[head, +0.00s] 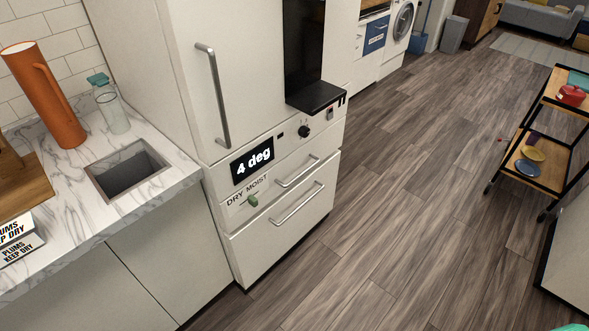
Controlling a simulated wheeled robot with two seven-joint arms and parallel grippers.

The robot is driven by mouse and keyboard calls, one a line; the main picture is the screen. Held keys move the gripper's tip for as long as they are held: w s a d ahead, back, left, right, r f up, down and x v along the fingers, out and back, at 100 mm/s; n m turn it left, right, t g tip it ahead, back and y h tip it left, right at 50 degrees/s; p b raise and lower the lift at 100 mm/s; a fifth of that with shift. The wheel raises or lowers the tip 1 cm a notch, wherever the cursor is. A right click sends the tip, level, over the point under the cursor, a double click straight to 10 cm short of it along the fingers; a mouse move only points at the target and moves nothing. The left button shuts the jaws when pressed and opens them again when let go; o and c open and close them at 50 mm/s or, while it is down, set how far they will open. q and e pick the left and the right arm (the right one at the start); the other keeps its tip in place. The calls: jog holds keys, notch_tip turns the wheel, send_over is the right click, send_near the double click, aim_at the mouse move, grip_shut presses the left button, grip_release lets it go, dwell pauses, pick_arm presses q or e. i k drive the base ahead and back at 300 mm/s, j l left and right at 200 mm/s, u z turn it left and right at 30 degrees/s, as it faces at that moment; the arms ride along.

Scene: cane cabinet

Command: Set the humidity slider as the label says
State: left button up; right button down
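The humidity slider (252,200) is a small green knob on the white fridge's lower front panel. It sits below the printed words "DRY" on the left and "MOIST" on the right, and appears under the start of "MOIST"; its exact place along the track is too small to tell. A label (16,232) on the counter at the left edge reads "PLUMS KEEP DRY", its first letters partly cut off in the upper copy. Neither of my grippers is in view.
The fridge (240,70) has a display (252,165) reading "4 deg", a black dial (304,131), a long door handle (212,95) and drawer handles. An orange jug (45,95) and a glass bottle (112,112) stand on the marble counter. Wooden floor before the fridge is clear.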

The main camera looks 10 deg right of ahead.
aim_at(252, 201)
jog(key=l, duration=0.45)
jog(key=i+l+z, duration=0.15)
jog(key=l, duration=0.75)
jog(key=i+l+z, duration=0.15)
jog(key=l, duration=0.25)
jog(key=i+l, duration=0.1)
jog(key=l, duration=0.35)
